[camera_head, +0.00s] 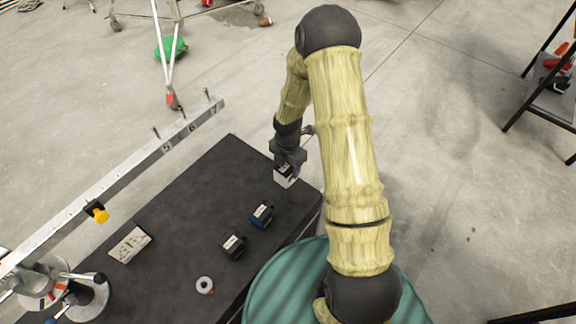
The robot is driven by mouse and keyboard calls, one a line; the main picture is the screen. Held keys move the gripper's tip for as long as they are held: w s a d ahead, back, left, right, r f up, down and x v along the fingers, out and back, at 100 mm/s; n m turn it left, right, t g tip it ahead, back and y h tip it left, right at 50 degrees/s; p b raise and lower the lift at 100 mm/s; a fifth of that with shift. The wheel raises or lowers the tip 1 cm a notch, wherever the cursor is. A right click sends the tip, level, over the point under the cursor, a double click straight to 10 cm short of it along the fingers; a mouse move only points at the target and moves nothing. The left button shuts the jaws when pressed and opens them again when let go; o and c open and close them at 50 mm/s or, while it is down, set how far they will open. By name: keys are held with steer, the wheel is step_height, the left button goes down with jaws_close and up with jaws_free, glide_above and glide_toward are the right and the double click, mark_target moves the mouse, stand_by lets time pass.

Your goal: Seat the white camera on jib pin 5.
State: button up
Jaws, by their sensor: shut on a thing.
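My gripper (288,165) is shut on the white camera (284,179), a small pale block with a dark top, over the right end of the black table top (190,205). I cannot tell whether the camera touches the table. The jib (130,176) is a long metal bar running diagonally along the table's far left side. Upright pins stand near its far end beside the numbers 5, 6 and 7. Pin 5 (156,132) is bare, to the left of my gripper and apart from it. My arm hides part of the table's right side.
A blue-black camera (262,214) and a black camera (233,245) stand on the table, with a pale ring (204,285) and a flat card (128,245). A yellow knob (99,213) sticks out from the jib. A tripod leg (166,60) stands beyond the jib's end.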

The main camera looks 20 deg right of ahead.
steer(key=shift+w+r+p, duration=0.1)
steer(key=shift+r+p, duration=1.45)
steer(key=shift+r, duration=0.3)
steer(key=shift+r+p, duration=0.6)
steer(key=shift+r, duration=0.1)
steer(key=shift+f+m, duration=0.25)
steer(key=shift+m, duration=0.95)
steer(key=m, duration=0.4)
steer(key=shift+f+m, duration=0.3)
steer(key=shift+f, duration=0.05)
steer(key=m, duration=0.3)
steer(key=f+m, duration=0.1)
steer(key=m, duration=0.2)
steer(key=shift+a, duration=0.15)
steer(key=m, duration=0.3)
steer(key=f+m, duration=0.1)
steer(key=m, duration=0.7)
steer(key=shift+f+m, duration=0.4)
